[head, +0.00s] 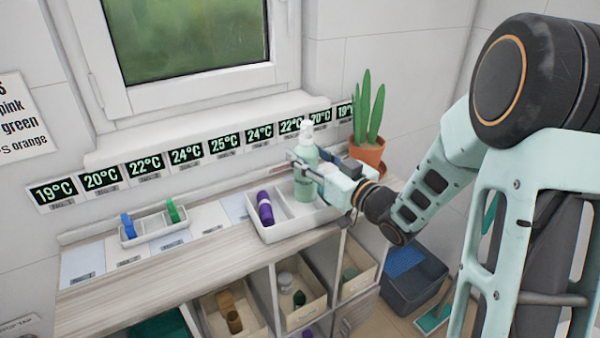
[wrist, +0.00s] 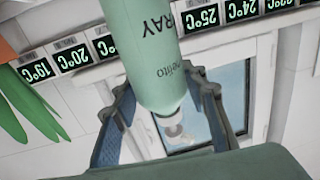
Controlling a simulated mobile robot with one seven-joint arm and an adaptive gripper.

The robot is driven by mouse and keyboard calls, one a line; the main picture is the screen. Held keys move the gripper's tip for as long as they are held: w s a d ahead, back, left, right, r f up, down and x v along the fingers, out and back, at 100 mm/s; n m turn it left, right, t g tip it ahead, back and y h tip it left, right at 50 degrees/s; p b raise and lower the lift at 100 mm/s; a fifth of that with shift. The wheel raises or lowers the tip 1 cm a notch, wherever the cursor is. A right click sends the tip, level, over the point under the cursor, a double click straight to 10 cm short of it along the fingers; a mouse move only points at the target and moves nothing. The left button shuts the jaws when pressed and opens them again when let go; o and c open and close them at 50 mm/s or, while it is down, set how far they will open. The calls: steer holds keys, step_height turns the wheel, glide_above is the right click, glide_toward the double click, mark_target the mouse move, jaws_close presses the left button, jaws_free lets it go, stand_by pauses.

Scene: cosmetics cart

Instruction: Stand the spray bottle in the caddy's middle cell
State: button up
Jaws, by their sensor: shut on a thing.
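The spray bottle (head: 306,185) is pale green with a white pump top and looks upright in the head view. My gripper (head: 306,164) is shut around its upper body. In the wrist view the bottle (wrist: 152,50) sits between my two blue-grey fingers, with its label lettering showing. The white caddy (head: 278,236) stands on the counter under the bottle. A purple bottle (head: 265,208) lies in its left cell. The bottle's base is over or inside the caddy, right of the purple bottle; I cannot tell whether it touches the floor. My gripper hides part of the caddy's right side.
A potted plant (head: 368,151) stands close behind my gripper. A small white tray (head: 155,234) with blue and green items is at the left. Temperature labels (head: 187,154) line the wall behind. Bins (head: 301,318) fill the shelves below the counter (head: 150,272).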

steer(key=shift+w+a+f, duration=0.25)
steer(key=shift+f, duration=0.65)
steer(key=shift+w+a+f, duration=0.2)
steer(key=shift+a+f, duration=0.1)
steer(key=shift+f, duration=0.55)
steer(key=shift+w+a+f, duration=0.25)
steer(key=shift+f, duration=0.65)
steer(key=shift+f+b, duration=0.25)
steer(key=shift+b, duration=0.1)
steer(key=o, duration=1.6)
steer(key=shift+c, duration=0.2)
steer(key=shift+r, duration=0.15)
steer(key=shift+s+d+r+p, duration=0.1)
steer(key=shift+r+p, duration=0.05)
steer(key=shift+p, duration=0.3)
steer(key=b+v, duration=0.1)
steer(key=v, duration=1)
steer(key=shift+s+d, duration=0.25)
steer(key=shift+s, duration=0.1)
